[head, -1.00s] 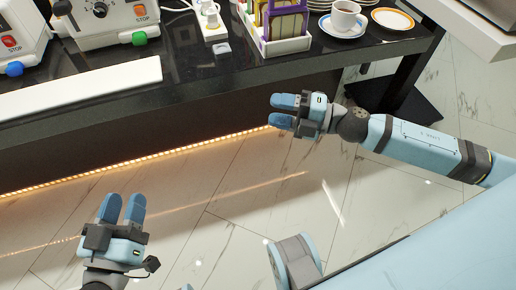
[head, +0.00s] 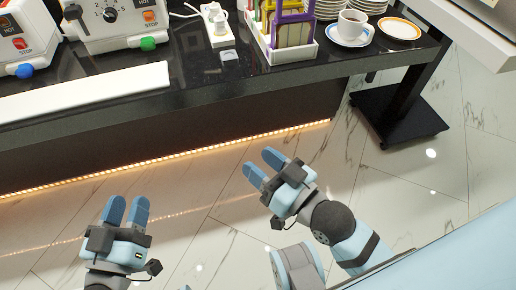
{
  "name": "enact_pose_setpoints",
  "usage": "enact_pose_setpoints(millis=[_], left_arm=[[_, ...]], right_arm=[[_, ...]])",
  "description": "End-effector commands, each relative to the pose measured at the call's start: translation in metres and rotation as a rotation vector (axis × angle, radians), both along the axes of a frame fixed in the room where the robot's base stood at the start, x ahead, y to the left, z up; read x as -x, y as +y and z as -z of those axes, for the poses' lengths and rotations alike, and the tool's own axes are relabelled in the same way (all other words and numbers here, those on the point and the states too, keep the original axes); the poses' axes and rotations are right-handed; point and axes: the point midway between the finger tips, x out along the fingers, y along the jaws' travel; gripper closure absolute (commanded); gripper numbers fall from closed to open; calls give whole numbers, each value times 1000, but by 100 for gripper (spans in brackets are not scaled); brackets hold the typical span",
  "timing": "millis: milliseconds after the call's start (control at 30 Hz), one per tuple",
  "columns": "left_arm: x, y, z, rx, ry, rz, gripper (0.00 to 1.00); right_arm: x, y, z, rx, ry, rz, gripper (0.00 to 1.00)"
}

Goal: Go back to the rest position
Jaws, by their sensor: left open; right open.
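My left gripper (head: 127,212) is at the lower left of the head view, over the marble floor in front of the counter. Its two blue fingers point up toward the counter, with a gap between them, and it is open and empty. My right gripper (head: 260,166) is near the lower middle, also over the floor and clear of the counter. Its blue fingers point up and to the left, apart, with nothing between them. Neither gripper touches anything.
A black counter (head: 190,62) crosses the top. A black table foot (head: 400,118) stands right. The floor (head: 210,240) is free.

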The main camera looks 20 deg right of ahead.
Motion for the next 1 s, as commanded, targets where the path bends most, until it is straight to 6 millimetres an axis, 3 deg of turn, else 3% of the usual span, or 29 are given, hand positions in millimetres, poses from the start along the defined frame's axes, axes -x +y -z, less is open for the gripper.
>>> enact_pose_setpoints(millis=[267, 667, 1000], left_arm=[[1, 1, -1, -10, 4, 4, 57], [-3, 16, -44, -130, 169, -44, 57], [11, 41, -69, -262, 360, -85, 57]], right_arm=[[0, 0, -3, 4, 2, 1, 53], [-4, -15, -45, 127, 166, 47, 53], [10, -41, -70, 260, 358, 88, 53]])
